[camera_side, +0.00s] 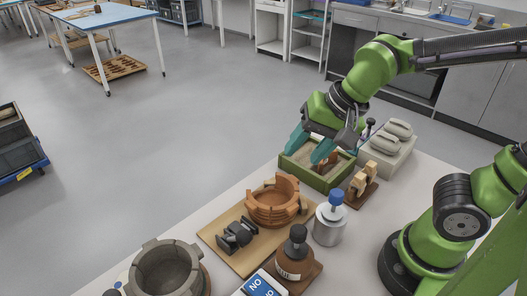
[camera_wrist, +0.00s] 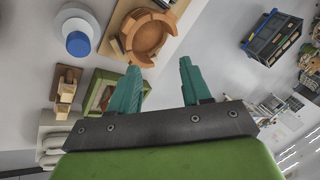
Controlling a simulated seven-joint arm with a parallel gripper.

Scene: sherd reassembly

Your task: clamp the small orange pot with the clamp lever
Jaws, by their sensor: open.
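The small orange pot (camera_side: 273,207), with an uneven, pieced rim, stands on a wooden board (camera_side: 222,240) in the side view. It also shows at the top of the wrist view (camera_wrist: 148,36). A dark clamp-like device (camera_side: 236,236) sits on the same board, left of and in front of the pot; I cannot make out its lever. My gripper (camera_side: 310,146) has teal fingers, open and apart with nothing between them. It is above the green-rimmed tray, behind and right of the pot. In the wrist view the fingers (camera_wrist: 159,66) point toward the pot's side.
The green tray (camera_side: 317,181) lies below my gripper. A wooden stand (camera_side: 362,186), grey bags (camera_side: 397,129), a blue-capped metal container (camera_side: 330,219) and a brown bottle (camera_side: 294,257) crowd the right. A grey segmented pot (camera_side: 166,268) stands at front left.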

